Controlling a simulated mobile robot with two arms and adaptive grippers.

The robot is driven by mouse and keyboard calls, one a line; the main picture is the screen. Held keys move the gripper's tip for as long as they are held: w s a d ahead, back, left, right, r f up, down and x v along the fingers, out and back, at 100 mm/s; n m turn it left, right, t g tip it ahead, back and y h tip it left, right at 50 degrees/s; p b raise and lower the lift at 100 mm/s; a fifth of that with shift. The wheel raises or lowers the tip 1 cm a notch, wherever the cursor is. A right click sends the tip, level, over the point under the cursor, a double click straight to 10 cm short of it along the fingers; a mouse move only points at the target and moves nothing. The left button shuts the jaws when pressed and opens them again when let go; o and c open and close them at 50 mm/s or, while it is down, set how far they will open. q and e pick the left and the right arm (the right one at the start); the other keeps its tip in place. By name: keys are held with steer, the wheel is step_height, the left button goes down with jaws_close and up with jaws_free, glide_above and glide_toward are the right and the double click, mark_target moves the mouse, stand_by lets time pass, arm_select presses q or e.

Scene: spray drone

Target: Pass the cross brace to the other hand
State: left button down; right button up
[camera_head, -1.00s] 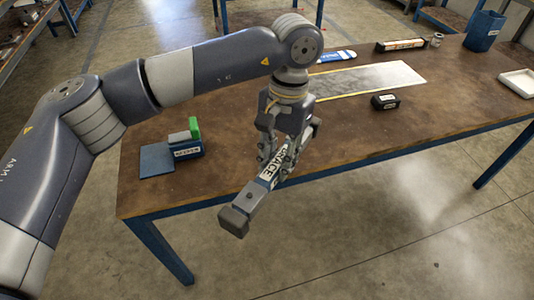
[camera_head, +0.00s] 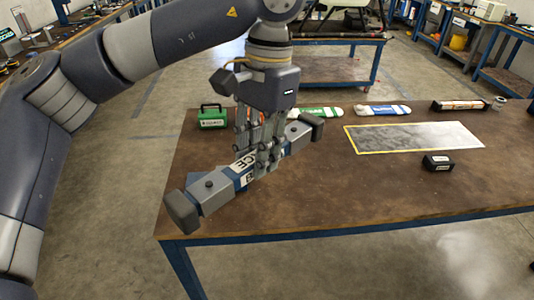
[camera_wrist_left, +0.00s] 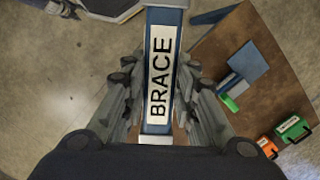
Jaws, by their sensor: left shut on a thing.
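The cross brace (camera_head: 215,191) is a grey bar with dark end caps, a blue middle and a white label. My left gripper (camera_head: 258,160) is shut on its middle and holds it above the near left part of the table, tilted with its near end lower left. In the left wrist view the brace (camera_wrist_left: 160,70) runs upright between the fingers (camera_wrist_left: 158,115), with the label BRACE readable. My right gripper is not in view.
The brown workbench (camera_head: 330,195) lies below. A green case (camera_head: 212,117) stands at its back left. A yellow-edged grey mat (camera_head: 415,137) and a small black box (camera_head: 438,163) lie to the right. The bench's front middle is clear.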

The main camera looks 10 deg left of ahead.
arm_select(q)
steer(key=d+f+m, duration=0.2)
steer(key=d+f, duration=0.1)
steer(key=f, duration=0.4)
steer(key=d+f+m, duration=0.2)
steer(key=d+f, duration=0.1)
steer(key=f, duration=0.4)
steer(key=s+a+r+n, duration=0.1)
steer(key=a+r+n, duration=0.1)
steer(key=r, duration=0.1)
steer(key=s+a+r+n, duration=0.2)
steer(key=a+r, duration=0.1)
steer(key=s+a+r+n, duration=0.2)
steer(key=a+r+n, duration=0.1)
steer(key=shift+s+r, duration=0.2)
steer(key=shift+r, duration=0.2)
steer(key=w+d+n+h, duration=0.1)
steer(key=w+d+n, duration=0.4)
steer(key=w+d, duration=0.3)
steer(key=shift+d, duration=1)
steer(key=shift+r, duration=0.1)
steer(key=s+a+f, duration=0.5)
steer(key=a+f, duration=0.2)
steer(key=a, duration=0.2)
steer(key=s+a+f, duration=0.5)
steer(key=a+f, duration=0.3)
steer(key=a, duration=0.2)
steer(key=shift+s+m, duration=0.15)
steer(key=shift+m, duration=0.25)
